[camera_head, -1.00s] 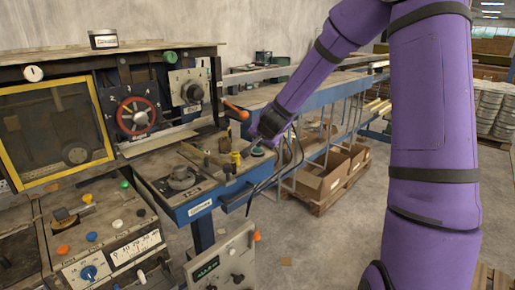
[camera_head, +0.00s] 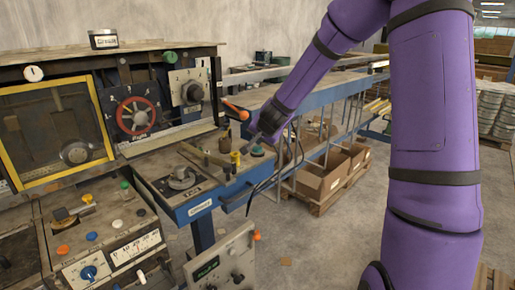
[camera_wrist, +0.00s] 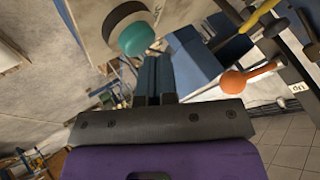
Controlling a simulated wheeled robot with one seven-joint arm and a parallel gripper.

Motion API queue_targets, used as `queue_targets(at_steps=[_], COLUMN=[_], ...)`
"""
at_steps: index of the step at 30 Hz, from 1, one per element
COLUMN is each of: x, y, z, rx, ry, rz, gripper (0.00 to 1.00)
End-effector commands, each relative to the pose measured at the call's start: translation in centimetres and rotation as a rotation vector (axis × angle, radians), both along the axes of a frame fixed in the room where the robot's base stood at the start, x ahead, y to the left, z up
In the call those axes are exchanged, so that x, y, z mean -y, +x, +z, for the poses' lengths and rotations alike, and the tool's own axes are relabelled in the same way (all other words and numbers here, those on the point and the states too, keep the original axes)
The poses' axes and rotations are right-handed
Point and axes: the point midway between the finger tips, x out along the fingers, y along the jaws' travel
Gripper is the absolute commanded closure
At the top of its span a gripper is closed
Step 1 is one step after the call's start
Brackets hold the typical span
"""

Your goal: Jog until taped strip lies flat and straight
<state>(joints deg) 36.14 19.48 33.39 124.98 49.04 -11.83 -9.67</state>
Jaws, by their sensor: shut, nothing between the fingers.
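My gripper (camera_head: 256,134) is over the right end of the blue-edged bench in the head view, near a teal button (camera_head: 258,151) and a yellow knob (camera_head: 235,157). In the wrist view my shut, empty fingers (camera_wrist: 156,68) point at a teal mushroom button (camera_wrist: 136,38), with the tips close below it; I cannot tell whether they touch. The yellow-framed window (camera_head: 55,115) shows a dim interior with a round metal disc (camera_head: 77,152). I cannot make out the taped strip.
An orange-tipped lever (camera_head: 236,112) stands close to my gripper and also shows in the wrist view (camera_wrist: 248,78). A red-ringed dial (camera_head: 139,116) and a black knob (camera_head: 192,92) are left of it. Cardboard boxes (camera_head: 320,178) lie beneath the conveyor at right.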

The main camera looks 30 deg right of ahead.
Motion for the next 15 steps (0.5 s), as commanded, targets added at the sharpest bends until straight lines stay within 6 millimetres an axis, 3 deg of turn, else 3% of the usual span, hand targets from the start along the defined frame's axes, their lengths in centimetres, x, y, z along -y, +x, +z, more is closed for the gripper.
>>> queue_targets(at_steps=[15], x=[-0.02], y=[0.03], z=[0.95], rx=[0.001], ry=[0.000], rz=[0.000], gripper=[1.00])
